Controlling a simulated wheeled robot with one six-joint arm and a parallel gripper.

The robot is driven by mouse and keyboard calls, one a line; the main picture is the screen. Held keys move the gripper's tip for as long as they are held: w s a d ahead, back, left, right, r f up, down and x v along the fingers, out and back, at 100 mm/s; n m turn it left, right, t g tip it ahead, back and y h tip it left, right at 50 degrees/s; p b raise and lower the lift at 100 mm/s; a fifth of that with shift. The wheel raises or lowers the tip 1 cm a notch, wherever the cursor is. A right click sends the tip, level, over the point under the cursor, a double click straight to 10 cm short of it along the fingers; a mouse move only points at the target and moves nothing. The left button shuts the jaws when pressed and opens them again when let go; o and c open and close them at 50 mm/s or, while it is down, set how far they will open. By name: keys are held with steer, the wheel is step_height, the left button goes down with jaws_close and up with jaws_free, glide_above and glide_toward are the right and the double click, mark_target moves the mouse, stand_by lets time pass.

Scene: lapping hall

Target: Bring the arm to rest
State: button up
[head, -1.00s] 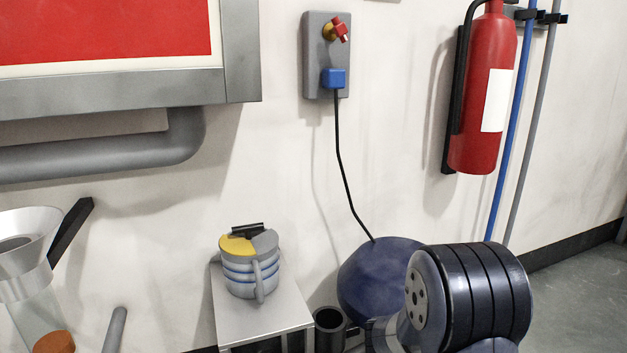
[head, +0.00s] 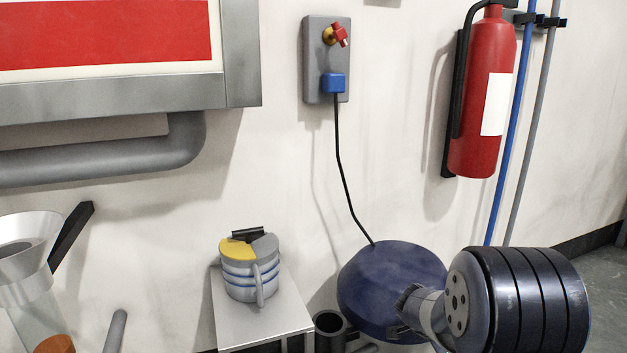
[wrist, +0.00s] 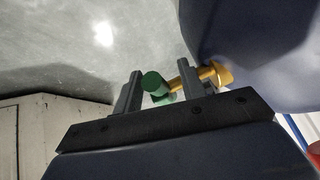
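My arm (head: 525,300) shows at the lower right of the head view, as a dark ribbed joint with a grey link to its left, in front of a dark blue dome (head: 385,280). In the wrist view my gripper (wrist: 158,78) has its two grey fingers apart. A green piece with a brass stem (wrist: 212,73) shows between and beyond the fingers; the right finger covers part of the stem. It looks to lie behind the fingers, and I see no grip on it.
A striped mug-like pot (head: 250,275) stands on a small grey table (head: 255,325). A dark cup-shaped holder (head: 329,325) is beside it. A black cord (head: 342,175) runs from a wall panel (head: 313,60) to the dome. A fire extinguisher (head: 478,100) hangs on the wall.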

steer(key=shift+r+g+y+p, duration=0.4)
steer(key=shift+y+p, duration=0.5)
steer(key=shift+p, duration=0.8)
steer(key=y+p, duration=0.2)
steer(key=p, duration=0.4)
steer(key=shift+r+g+y, duration=0.1)
steer(key=shift+g+y, duration=0.2)
steer(key=shift+g, duration=0.1)
steer(key=y+p, duration=0.2)
steer(key=p, duration=0.1)
steer(key=shift+g, duration=0.4)
steer(key=r, duration=0.2)
steer(key=r+p, duration=0.1)
steer(key=r, duration=0.2)
steer(key=r+p, duration=0.1)
steer(key=r, duration=0.1)
steer(key=shift+s+r, duration=0.25)
steer(key=shift+s, duration=0.15)
